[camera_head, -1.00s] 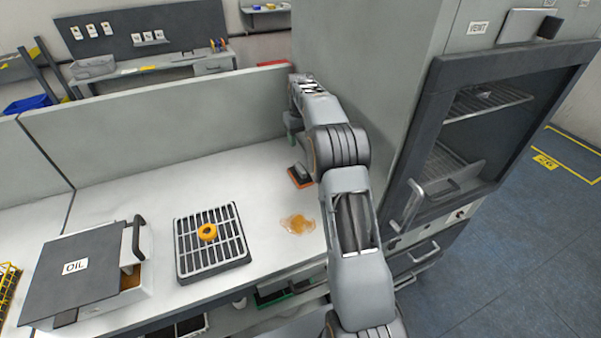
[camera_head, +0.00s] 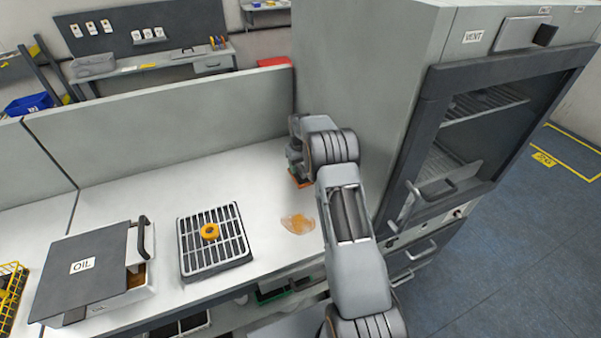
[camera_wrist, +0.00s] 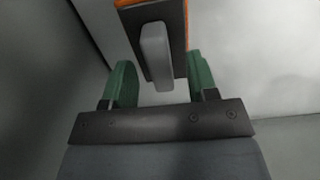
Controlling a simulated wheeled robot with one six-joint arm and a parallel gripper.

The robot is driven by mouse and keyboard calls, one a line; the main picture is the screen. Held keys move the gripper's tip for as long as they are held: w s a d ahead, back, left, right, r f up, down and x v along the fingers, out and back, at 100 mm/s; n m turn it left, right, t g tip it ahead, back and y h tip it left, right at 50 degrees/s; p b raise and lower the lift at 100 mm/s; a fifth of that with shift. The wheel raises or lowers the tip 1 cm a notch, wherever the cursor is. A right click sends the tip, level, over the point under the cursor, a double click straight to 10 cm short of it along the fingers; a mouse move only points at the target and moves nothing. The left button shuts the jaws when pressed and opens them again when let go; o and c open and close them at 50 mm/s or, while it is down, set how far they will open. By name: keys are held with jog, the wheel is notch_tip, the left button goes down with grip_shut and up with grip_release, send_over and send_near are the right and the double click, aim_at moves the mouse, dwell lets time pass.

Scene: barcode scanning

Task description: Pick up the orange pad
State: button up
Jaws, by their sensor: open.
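The orange pad (camera_head: 299,183) lies on the white bench near the tall grey cabinet, mostly hidden behind my arm in the head view. In the wrist view the pad (camera_wrist: 178,48) shows a dark plate with an orange edge and a grey upright handle (camera_wrist: 156,55). My gripper (camera_wrist: 158,82) is open. Its two green fingers stand on either side of the handle's near end, with gaps on both sides. I cannot tell how far the fingertips are above the plate.
An orange-brown spill (camera_head: 298,223) lies on the bench in front of the pad. A rack (camera_head: 243,256) with an orange ring (camera_head: 209,231) and an OIL box (camera_head: 75,285) stand to the left. The cabinet (camera_head: 372,60) is close on the right; a partition (camera_head: 160,115) is behind.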

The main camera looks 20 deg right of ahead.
jog(key=shift+f, duration=0.85)
grip_shut()
